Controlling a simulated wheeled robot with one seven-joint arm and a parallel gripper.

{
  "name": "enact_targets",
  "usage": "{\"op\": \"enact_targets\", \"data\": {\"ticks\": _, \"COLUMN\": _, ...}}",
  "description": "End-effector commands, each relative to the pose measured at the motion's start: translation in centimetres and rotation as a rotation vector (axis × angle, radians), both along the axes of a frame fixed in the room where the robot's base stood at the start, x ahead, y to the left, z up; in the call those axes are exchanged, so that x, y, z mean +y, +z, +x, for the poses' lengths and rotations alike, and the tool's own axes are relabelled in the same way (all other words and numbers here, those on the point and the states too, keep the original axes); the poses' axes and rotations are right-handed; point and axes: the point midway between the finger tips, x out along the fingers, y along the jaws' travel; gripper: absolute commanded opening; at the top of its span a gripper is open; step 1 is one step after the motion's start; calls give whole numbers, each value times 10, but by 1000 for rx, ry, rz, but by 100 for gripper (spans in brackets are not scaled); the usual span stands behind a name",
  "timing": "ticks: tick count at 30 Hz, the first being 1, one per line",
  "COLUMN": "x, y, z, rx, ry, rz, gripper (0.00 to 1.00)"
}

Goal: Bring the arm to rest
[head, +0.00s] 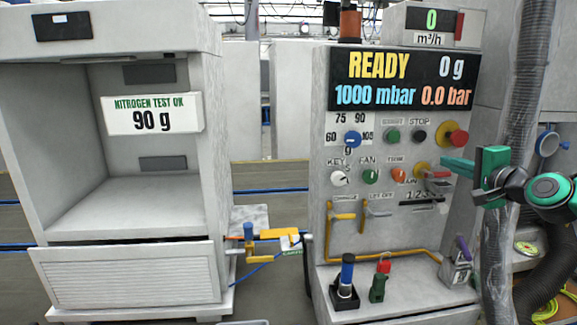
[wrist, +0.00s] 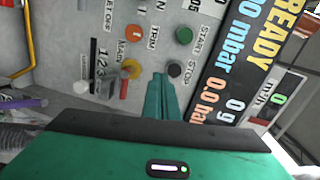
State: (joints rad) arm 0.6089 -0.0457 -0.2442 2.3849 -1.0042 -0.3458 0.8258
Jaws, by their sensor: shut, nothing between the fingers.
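My green gripper (head: 446,164) reaches in from the right in the head view, in front of the right side of the control panel (head: 316,140). Its fingers point left, near the yellow-and-red main switch (head: 422,169) and below the red emergency button (head: 457,138). In the wrist view the fingers (wrist: 157,82) are together and empty, pointing at the panel near the black STOP button (wrist: 175,68). Whether the fingertips touch the panel cannot be told. My arm leaves the head view at the right edge.
A grey corrugated hose (head: 505,200) hangs close beside my gripper. The panel's shelf holds a blue-handled part (head: 347,275), a green part (head: 377,288) and a purple-topped part (head: 459,265). A grey cabinet (head: 125,225) with an empty bay stands at left.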

Motion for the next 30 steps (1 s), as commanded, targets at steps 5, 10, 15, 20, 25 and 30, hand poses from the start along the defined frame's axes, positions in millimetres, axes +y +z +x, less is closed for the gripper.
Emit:
{"op": "enact_targets", "data": {"ticks": 5, "x": 34, "y": -67, "z": -34, "rx": 288, "ry": 115, "rz": -281, "gripper": 0}}
{"op": "enact_targets", "data": {"ticks": 10, "x": 46, "y": -131, "z": -101, "rx": 600, "ry": 252, "rz": -522, "gripper": 0}}
{"op": "enact_targets", "data": {"ticks": 15, "x": 48, "y": -174, "z": -190, "rx": 901, "ry": 408, "rz": -674, "gripper": 0}}
{"op": "enact_targets", "data": {"ticks": 20, "x": 50, "y": -192, "z": -274, "rx": 1134, "ry": 554, "rz": -722, "gripper": 0}}
{"op": "enact_targets", "data": {"ticks": 25, "x": 55, "y": -195, "z": -332, "rx": 1276, "ry": 658, "rz": -710, "gripper": 0}}
{"op": "enact_targets", "data": {"ticks": 30, "x": 58, "y": -195, "z": -350, "rx": 1319, "ry": 691, "rz": -696, "gripper": 0}}
